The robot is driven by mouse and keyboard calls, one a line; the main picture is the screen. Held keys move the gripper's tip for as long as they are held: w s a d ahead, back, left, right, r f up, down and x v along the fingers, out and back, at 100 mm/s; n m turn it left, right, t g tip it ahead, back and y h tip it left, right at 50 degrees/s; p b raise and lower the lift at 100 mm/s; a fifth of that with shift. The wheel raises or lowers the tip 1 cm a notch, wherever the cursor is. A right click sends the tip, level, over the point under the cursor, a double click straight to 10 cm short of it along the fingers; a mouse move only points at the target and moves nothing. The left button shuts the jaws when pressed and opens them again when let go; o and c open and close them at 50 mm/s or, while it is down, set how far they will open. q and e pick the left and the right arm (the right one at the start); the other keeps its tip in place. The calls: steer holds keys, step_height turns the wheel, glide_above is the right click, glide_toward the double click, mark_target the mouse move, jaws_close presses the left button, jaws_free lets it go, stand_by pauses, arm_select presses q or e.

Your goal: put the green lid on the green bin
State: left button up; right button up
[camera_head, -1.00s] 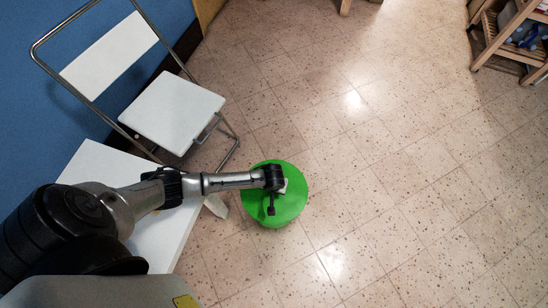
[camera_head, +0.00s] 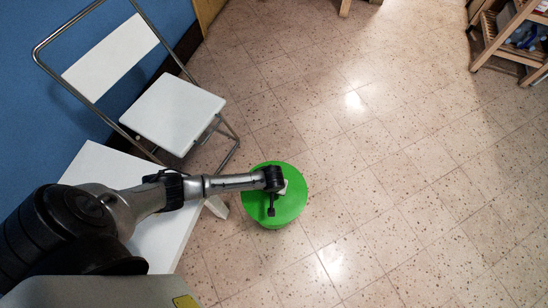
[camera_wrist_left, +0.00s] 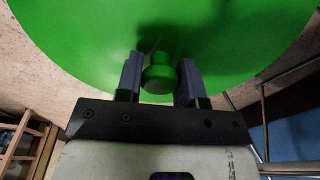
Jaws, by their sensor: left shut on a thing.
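The round green lid (camera_head: 292,206) shows in the head view at the end of my left arm, over the floor right of the white table. My left gripper (camera_head: 281,187) is above its middle. In the left wrist view the lid (camera_wrist_left: 225,35) fills the top of the picture, and its green knob (camera_wrist_left: 158,78) sits between the two fingers of my left gripper, which is shut on it. I cannot make out the green bin apart from the lid; whether it stands underneath is hidden. My right gripper is not in view.
A white table (camera_head: 95,160) stands at the left under my arm, with a white folding chair (camera_head: 172,112) behind it against the blue wall (camera_head: 70,50). A wooden shelf (camera_head: 510,35) is at the top right. The tiled floor (camera_head: 410,170) between is clear.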

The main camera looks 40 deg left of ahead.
arm_select(q)
steer(key=shift+f+b, duration=0.35)
steer(key=shift+f, duration=0.45)
stand_by(0.6)
steer(key=o, duration=1.1)
steer(key=shift+s+d+r+p, duration=0.15)
steer(key=shift+s+r+p, duration=0.1)
steer(key=shift+r+p, duration=1.65)
steer(key=shift+s+d+r+p, duration=0.1)
steer(key=shift+s+r+p, duration=0.15)
steer(key=shift+r+p, duration=1.65)
steer(key=shift+s+d+r+p, duration=0.2)
steer(key=shift+r+p, duration=0.5)
steer(key=shift+r, duration=2.4)
